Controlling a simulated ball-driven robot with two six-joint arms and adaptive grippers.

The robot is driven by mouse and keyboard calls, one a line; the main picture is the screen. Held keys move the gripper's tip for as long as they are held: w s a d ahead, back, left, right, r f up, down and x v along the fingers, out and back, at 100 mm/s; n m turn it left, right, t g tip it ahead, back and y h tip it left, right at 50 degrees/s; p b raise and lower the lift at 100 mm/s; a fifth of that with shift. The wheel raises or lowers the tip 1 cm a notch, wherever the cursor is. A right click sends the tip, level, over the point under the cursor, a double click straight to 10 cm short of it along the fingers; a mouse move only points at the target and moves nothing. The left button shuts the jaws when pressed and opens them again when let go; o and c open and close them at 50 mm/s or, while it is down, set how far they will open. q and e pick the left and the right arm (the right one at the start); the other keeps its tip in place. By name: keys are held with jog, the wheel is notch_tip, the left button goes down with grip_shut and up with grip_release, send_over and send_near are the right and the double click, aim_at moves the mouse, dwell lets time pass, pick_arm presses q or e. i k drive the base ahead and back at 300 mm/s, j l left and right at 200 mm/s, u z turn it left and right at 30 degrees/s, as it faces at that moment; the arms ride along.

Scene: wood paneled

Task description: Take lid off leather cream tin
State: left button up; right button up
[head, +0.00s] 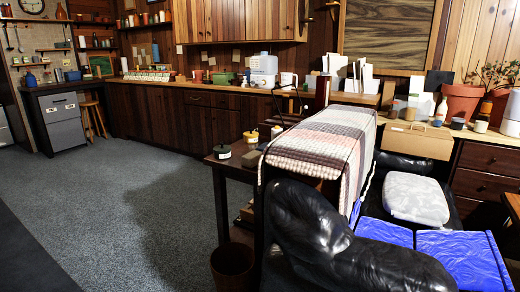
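No tin in view is clear enough to name for certain as the leather cream tin. Neither of my grippers is in view.
A black leather armchair (345,255) with a striped blanket (325,145) over it fills the near right. Blue cushions (465,258) and a white bundle (415,198) lie there. A wicker basket (232,266) stands by the side table. The carpet (120,200) at left is clear.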

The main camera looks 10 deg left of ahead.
aim_at(221, 148)
jog(key=i+j+z, duration=0.2)
jog(key=z, duration=0.15)
jog(key=i+j+z, duration=0.15)
jog(key=j+z, duration=0.2)
jog(key=i+j+z, duration=0.1)
jog(key=j+z, duration=0.2)
jog(key=j, duration=0.1)
